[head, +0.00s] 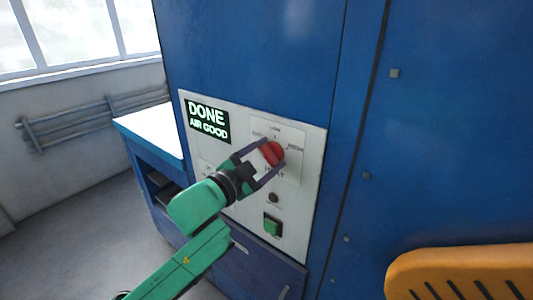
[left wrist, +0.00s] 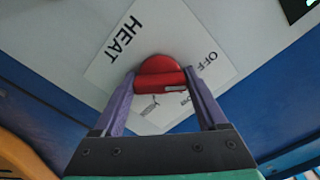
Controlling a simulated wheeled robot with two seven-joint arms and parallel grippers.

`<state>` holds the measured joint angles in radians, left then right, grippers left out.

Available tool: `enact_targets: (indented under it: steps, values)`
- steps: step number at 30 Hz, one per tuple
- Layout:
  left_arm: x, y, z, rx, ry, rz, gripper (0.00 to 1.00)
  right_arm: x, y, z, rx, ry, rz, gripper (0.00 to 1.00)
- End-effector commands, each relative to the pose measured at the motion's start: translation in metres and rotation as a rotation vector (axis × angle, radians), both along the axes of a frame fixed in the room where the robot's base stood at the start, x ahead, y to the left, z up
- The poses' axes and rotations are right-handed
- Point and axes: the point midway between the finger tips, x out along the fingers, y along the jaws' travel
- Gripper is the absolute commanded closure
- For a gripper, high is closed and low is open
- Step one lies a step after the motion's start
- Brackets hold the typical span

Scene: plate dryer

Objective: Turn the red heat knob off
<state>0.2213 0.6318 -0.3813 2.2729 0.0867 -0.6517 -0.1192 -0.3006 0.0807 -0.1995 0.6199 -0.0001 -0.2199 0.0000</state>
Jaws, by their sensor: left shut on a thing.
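The red heat knob (head: 271,153) sits on a white label plate on the pale control panel (head: 312,150). In the left wrist view the red knob (left wrist: 160,75) shows a round base and a raised grip bar with a pale mark near its right end. The words HEAT and OFF are printed around it. My left gripper (head: 270,160) has its purple fingers on both sides of the knob; in the left wrist view the fingers (left wrist: 158,88) are closed against the bar's two ends. My right gripper is not in view.
A display (head: 208,120) reads DONE, AIR GOOD. Below the knob are a dark round button (head: 273,198) and a green switch (head: 272,226). A blue bench with a white top (head: 150,130) stands left, and an orange slotted part (head: 460,272) is at lower right.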

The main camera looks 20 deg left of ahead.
Motion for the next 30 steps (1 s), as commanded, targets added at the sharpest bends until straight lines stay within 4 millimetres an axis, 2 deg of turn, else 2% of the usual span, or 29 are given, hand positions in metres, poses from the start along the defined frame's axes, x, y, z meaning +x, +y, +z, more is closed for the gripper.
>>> enact_targets:
  steps: [10, 27, 28, 30]
  values:
    - [-0.0001, 0.0004, 0.0042, -0.162, 0.055, 0.001, 0.81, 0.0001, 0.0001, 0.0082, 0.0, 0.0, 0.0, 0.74]
    - [-0.0003, 0.0006, 0.0046, -0.197, 0.066, -0.001, 0.81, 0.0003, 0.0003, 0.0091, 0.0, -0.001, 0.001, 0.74]
    - [-0.0003, 0.0006, 0.0046, -0.197, 0.066, -0.001, 0.21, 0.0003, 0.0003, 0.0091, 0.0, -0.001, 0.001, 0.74]
    - [-0.0002, 0.0005, 0.0044, -0.197, 0.067, 0.0, 0.0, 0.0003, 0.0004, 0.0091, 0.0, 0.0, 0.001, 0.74]
